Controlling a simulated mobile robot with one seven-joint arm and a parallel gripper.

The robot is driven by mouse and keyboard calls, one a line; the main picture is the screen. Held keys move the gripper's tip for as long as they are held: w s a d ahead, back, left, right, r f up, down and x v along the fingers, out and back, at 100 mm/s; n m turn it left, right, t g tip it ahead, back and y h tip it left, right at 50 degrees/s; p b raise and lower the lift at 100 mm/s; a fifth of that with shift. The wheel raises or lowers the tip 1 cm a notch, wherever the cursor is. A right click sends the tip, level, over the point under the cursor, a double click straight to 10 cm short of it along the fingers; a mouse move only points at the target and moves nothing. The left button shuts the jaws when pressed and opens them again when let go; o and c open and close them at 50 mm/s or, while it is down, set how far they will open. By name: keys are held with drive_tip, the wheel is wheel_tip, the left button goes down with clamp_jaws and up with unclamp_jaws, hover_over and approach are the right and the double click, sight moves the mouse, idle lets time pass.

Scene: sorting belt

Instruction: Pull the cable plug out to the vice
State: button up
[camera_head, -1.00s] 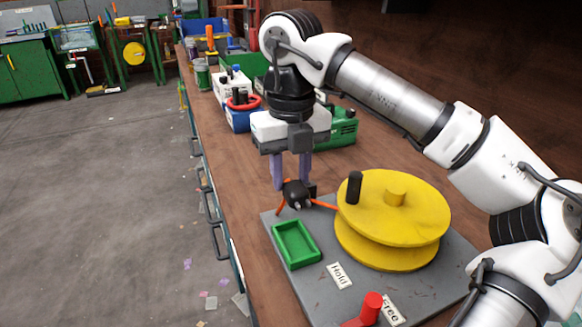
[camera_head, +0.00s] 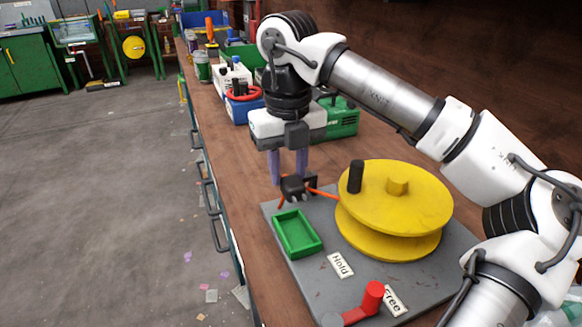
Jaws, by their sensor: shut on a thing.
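The black cable plug (camera_head: 294,187) is between the purple fingers of my gripper (camera_head: 289,178), which is shut on it. Its prongs point toward the camera. It is above the back left edge of the grey board, by a small dark block (camera_head: 312,181). The orange cable (camera_head: 323,193) runs from the plug area to the yellow reel (camera_head: 395,205), and a short orange piece hangs left of the plug. I cannot make out a vice with certainty.
The grey board (camera_head: 440,278) carries a green tray (camera_head: 297,233), a red lever (camera_head: 366,302) and labels "Hold" and "Free". The lever is by "Free". The bench (camera_head: 238,180) is clear left of the board.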

drive_tip(key=w+a+p, duration=0.4)
drive_tip(key=w, duration=0.6)
drive_tip(key=shift+p, duration=0.4)
idle(0.5)
drive_tip(key=shift+w, duration=0.1)
drive_tip(key=w+a+p, duration=0.4)
drive_tip(key=w+p, duration=0.5)
drive_tip(key=w, duration=0.2)
drive_tip(key=shift+w+a+p, duration=0.15)
drive_tip(key=shift+a+p, duration=0.1)
drive_tip(key=shift+p, duration=0.1)
idle(1.0)
